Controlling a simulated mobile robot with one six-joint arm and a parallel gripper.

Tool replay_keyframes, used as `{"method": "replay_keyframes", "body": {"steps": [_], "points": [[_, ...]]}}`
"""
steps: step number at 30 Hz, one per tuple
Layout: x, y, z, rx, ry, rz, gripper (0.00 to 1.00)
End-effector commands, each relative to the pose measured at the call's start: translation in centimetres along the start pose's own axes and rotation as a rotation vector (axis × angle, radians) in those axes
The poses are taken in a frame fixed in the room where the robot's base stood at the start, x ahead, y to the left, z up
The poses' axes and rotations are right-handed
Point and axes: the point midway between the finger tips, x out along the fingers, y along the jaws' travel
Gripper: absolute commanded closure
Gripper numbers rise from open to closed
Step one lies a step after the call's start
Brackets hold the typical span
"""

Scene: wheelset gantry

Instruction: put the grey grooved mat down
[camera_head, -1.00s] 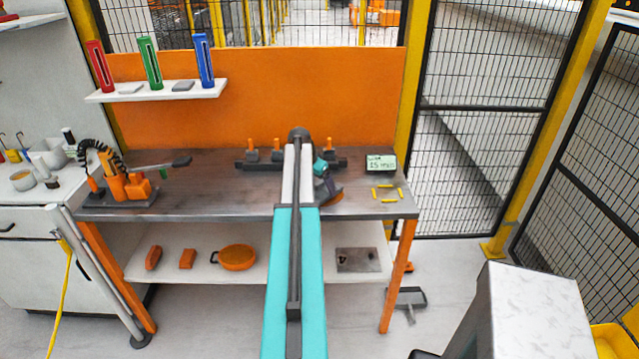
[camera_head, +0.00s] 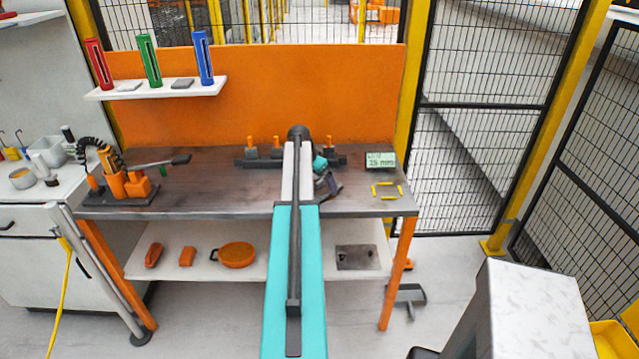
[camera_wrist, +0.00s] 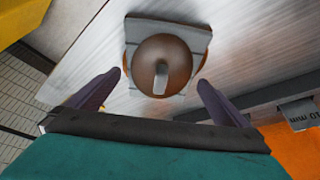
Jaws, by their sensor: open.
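The grey grooved mat (camera_head: 388,191) appears as a small flat grey square at the workbench's right end, between yellow corner marks. A grey square with stepped edges, which looks like the mat, shows in the wrist view (camera_wrist: 193,36) on the bench top. A round brown dome with a pale stub (camera_wrist: 161,70) covers its middle there; I cannot tell what the dome is. My gripper (camera_head: 330,186) is over the bench, left of the mat. In the wrist view my gripper (camera_wrist: 159,80) is open, its dark fingers apart on either side of the dome, not touching it.
A dark rail (camera_head: 245,163) with orange pegs runs along the back of the bench. A small display (camera_head: 380,160) stands behind the mat. An orange tool stand (camera_head: 120,188) is at the left end. The bench's right edge (camera_head: 412,205) is close to the mat.

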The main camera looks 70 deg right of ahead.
Motion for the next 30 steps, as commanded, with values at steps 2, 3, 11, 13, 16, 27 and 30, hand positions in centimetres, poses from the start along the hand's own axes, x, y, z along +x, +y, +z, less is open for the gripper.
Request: {"method": "replay_keyframes", "body": {"steps": [2,3,11,13,16,27,30], "points": [[-0.5,0.0,0.0,0.000,0.001,-0.001,0.00],[-0.8,0.0,0.0,0.000,0.002,-0.002,0.00],[-3.5,0.0,0.1,-0.001,0.002,-0.002,0.00],[-4.4,-0.1,0.1,-0.001,0.002,-0.002,0.00],[-5.6,-0.1,0.1,-0.001,0.001,-0.002,0.00],[-10.0,-0.1,0.1,-0.001,0.001,-0.001,0.00],[-10.9,-0.1,0.0,-0.001,0.001,-0.002,0.00]]}}
